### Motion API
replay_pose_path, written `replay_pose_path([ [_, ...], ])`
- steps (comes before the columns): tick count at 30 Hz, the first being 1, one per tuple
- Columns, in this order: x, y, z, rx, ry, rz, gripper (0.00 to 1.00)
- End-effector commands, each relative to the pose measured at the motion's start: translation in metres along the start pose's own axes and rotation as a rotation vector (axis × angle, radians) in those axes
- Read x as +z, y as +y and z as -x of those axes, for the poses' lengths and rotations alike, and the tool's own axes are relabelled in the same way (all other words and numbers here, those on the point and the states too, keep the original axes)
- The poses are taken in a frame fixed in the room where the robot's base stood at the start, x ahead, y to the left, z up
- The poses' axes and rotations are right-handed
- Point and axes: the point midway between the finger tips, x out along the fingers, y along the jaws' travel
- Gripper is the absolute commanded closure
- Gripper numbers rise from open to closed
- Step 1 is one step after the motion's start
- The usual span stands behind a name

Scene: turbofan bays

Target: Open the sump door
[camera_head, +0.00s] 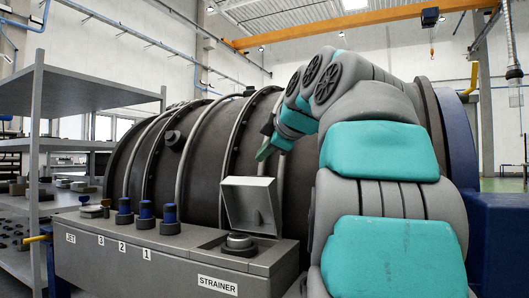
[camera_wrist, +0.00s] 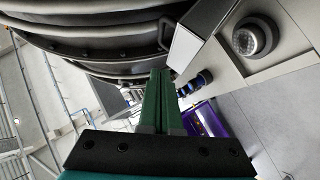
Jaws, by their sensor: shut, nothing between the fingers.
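A grey square door (camera_head: 250,203) stands raised at a steep tilt above the strainer end of a long grey box (camera_head: 150,262). I take it to be the sump door. It uncovers a round dark-and-light fitting (camera_head: 239,242), which also shows in the wrist view (camera_wrist: 250,38). My gripper (camera_head: 262,153) is above the raised door, near its top edge, and looks apart from it. In the wrist view, its green fingers (camera_wrist: 160,74) are together and empty, and the door (camera_wrist: 188,46) lies just beyond and right of the tips.
Several blue-topped plugs (camera_head: 145,211) stand along the box, left of the door. The big dark ribbed engine casing (camera_head: 225,140) rises close behind. Grey shelves (camera_head: 85,92) stand at the left. My arm fills the right side of the head view.

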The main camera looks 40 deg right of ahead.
Motion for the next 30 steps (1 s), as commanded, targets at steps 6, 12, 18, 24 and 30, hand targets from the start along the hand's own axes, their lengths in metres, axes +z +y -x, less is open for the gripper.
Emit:
replay_pose_path([
  [6, 0.001, 0.0, -0.044, -0.002, -0.003, -0.002, 1.0],
  [12, 0.012, 0.001, -0.074, 0.001, -0.003, -0.003, 1.0],
  [18, 0.026, 0.0, -0.088, 0.0, -0.001, -0.001, 1.0],
  [24, 0.029, 0.0, -0.091, 0.001, 0.001, 0.0, 1.0],
  [30, 0.028, 0.0, -0.09, 0.001, 0.001, 0.0, 1.0],
])
